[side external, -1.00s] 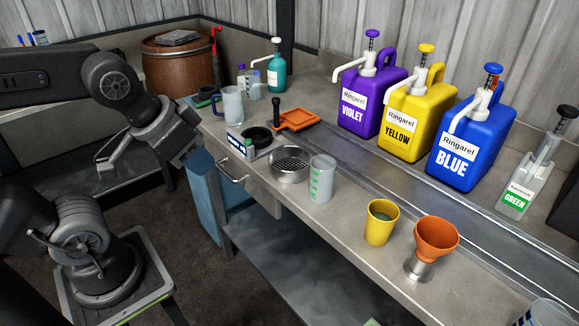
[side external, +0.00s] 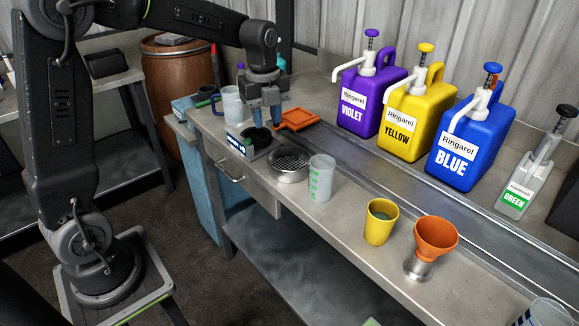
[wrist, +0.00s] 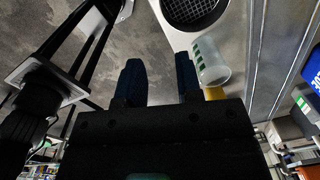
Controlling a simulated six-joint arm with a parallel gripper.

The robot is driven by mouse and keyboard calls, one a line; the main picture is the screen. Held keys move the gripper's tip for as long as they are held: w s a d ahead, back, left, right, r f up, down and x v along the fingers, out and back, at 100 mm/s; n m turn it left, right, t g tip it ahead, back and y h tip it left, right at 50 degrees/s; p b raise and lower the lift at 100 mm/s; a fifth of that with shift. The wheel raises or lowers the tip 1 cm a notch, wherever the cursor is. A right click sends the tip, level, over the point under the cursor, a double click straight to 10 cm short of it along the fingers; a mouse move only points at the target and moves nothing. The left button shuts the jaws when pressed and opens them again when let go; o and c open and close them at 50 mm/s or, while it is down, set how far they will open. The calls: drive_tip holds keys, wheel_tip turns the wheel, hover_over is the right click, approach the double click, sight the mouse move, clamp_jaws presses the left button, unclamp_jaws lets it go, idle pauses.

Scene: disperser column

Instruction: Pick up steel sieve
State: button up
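The steel sieve (side external: 288,165) is a round metal bowl with a mesh bottom, standing on the bench near its front edge. In the wrist view its dark mesh and pale rim (wrist: 195,14) are cut by the top edge. My gripper (side external: 266,122) points down above the scale, behind and left of the sieve in the side view, and does not touch the sieve. In the wrist view its two blue fingers (wrist: 159,78) stand apart with nothing between them.
A clear beaker with green marks (side external: 320,179) stands close right of the sieve. A small scale (side external: 250,144) with a black dish is left of it. An orange tray (side external: 297,119) lies behind. A yellow cup (side external: 381,222) and orange funnel (side external: 435,239) stand farther right.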

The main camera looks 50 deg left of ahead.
sight(272, 163)
drive_tip(key=f, duration=0.3)
drive_tip(key=w+f+m, duration=0.1)
drive_tip(key=f, duration=0.2)
drive_tip(key=a+f+m, duration=0.1)
drive_tip(key=f, duration=0.3)
drive_tip(key=shift+w+a, duration=0.1)
drive_tip(key=shift+w, duration=0.2)
drive_tip(key=shift+w+a+f, duration=0.1)
drive_tip(key=shift+f, duration=1.25)
drive_tip(key=shift+w+a+f, duration=0.1)
drive_tip(key=shift+f, duration=1.25)
clamp_jaws()
